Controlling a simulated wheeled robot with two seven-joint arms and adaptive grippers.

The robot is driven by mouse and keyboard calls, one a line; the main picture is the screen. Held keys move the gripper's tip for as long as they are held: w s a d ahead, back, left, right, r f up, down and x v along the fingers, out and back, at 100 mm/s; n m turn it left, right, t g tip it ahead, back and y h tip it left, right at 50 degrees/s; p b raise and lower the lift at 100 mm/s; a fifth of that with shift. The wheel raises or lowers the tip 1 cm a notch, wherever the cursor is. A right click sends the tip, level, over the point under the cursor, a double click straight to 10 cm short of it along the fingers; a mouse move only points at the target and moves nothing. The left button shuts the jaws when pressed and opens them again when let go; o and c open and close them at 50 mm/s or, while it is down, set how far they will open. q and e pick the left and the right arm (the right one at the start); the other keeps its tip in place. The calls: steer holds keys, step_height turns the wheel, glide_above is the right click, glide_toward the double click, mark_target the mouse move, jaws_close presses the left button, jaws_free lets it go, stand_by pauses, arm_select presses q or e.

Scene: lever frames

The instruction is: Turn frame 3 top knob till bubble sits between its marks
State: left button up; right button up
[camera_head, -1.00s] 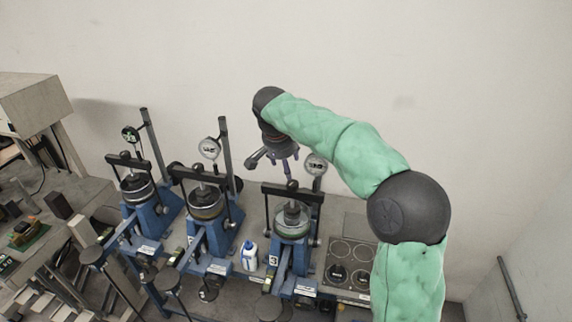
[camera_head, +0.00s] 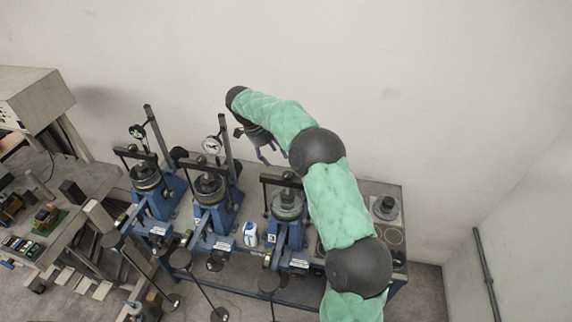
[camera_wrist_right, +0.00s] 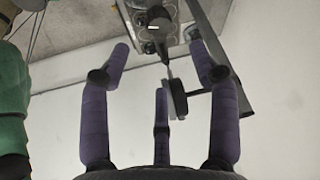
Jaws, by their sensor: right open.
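Three blue lever frames stand in a row in the head view. The rightmost one (camera_head: 289,236), which I take as frame 3, has a black crossbeam and a round cell (camera_head: 287,206) on it. Its small number label is too small to read surely. My right gripper (camera_head: 268,153) is open above and behind its crossbeam, apart from it. In the right wrist view the purple fingers (camera_wrist_right: 160,75) are spread, with a dark disc-like part on a rod (camera_wrist_right: 178,97) seen between them. The top knob and bubble cannot be made out. My left gripper is out of view.
The middle frame (camera_head: 213,218) and left frame (camera_head: 160,203) carry upright posts with dials. A white-and-blue bottle (camera_head: 250,233) stands between the middle and right frames. A dark weight (camera_head: 385,208) sits at the bench's right end. The wall behind is bare.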

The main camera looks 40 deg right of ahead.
steer(key=p+x, duration=0.3)
steer(key=x, duration=0.8)
steer(key=shift+s, duration=0.1)
